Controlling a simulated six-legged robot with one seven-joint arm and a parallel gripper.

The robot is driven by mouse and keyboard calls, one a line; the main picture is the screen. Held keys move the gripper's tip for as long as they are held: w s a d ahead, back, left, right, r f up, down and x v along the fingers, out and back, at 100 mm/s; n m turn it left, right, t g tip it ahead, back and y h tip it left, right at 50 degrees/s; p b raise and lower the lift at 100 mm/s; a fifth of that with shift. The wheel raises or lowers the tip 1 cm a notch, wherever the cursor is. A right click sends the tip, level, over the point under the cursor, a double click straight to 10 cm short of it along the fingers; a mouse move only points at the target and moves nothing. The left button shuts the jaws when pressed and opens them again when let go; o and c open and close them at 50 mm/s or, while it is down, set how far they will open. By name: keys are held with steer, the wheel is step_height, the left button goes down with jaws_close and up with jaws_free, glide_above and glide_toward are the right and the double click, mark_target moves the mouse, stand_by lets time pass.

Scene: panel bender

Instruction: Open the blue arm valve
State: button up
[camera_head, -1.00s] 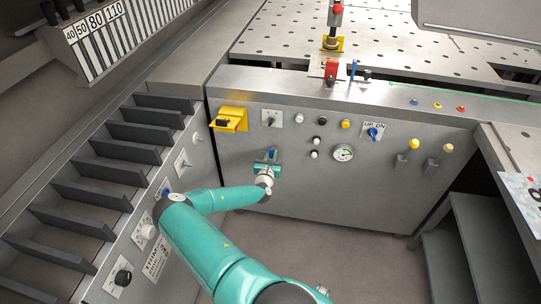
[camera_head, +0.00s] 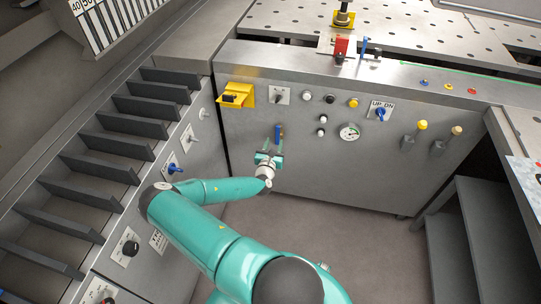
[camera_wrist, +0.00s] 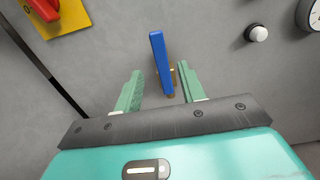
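The blue arm valve is a blue handle (camera_head: 278,134) on the front of the grey panel, left of the gauge. In the wrist view the blue handle (camera_wrist: 160,52) stands nearly upright, with a small brass-coloured part behind its lower end. My gripper (camera_head: 268,157) is just below the handle in the head view. In the wrist view my gripper (camera_wrist: 159,69) is open, one green finger on each side of the handle's lower part, with gaps showing. How deep the fingers reach around it I cannot tell. The handle's mounting is partly hidden.
A gauge (camera_head: 349,132) and several knobs are to the right. A side panel with slats and a blue switch (camera_head: 173,168) stands left. Open floor (camera_head: 320,222) lies below.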

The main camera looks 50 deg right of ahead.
steer(key=v, duration=0.7)
